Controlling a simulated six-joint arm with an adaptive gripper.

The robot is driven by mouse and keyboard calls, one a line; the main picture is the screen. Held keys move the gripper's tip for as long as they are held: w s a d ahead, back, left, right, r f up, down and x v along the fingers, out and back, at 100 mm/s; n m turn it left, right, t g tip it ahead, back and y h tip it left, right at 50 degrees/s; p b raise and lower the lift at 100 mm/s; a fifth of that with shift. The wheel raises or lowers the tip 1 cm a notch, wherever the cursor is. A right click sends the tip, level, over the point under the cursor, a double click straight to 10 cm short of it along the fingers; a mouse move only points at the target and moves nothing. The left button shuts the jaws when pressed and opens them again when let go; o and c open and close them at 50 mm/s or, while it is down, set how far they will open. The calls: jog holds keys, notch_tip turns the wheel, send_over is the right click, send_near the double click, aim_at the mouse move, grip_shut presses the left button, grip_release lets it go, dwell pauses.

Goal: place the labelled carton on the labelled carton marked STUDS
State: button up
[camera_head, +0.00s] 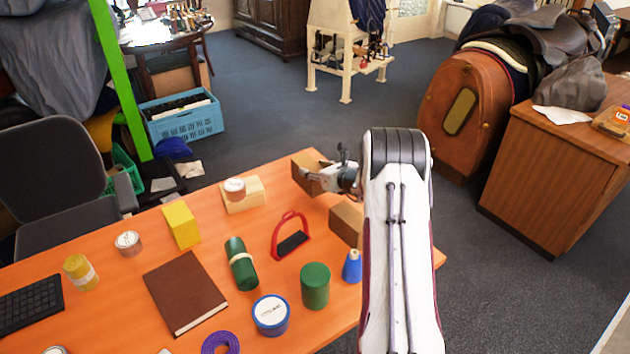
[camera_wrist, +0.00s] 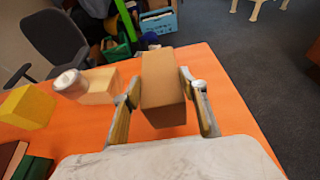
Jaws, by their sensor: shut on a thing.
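A brown carton (camera_head: 306,172) is between the fingers of my gripper (camera_head: 338,178), near the table's far edge. In the wrist view my gripper (camera_wrist: 160,95) has one finger on each side of this carton (camera_wrist: 163,82), and is shut on it. I cannot tell how high it is above the table. A second brown carton (camera_head: 346,222) stands on the table, nearer the camera and a little to the right, partly hidden behind my arm. The held carton is apart from it. No label, and no STUDS mark, can be read on either carton.
A red stirrup (camera_head: 290,238) stands left of the second carton, and a blue cone (camera_head: 352,267) stands in front of it.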

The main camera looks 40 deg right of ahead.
jog(key=shift+f, duration=2.2)
jog(key=shift+f, duration=0.2)
jog(key=o, duration=1.3)
jog(key=v, duration=0.7)
jog(key=shift+s+d, duration=0.25)
jog(key=shift+s, duration=0.1)
jog(key=shift+r, duration=0.15)
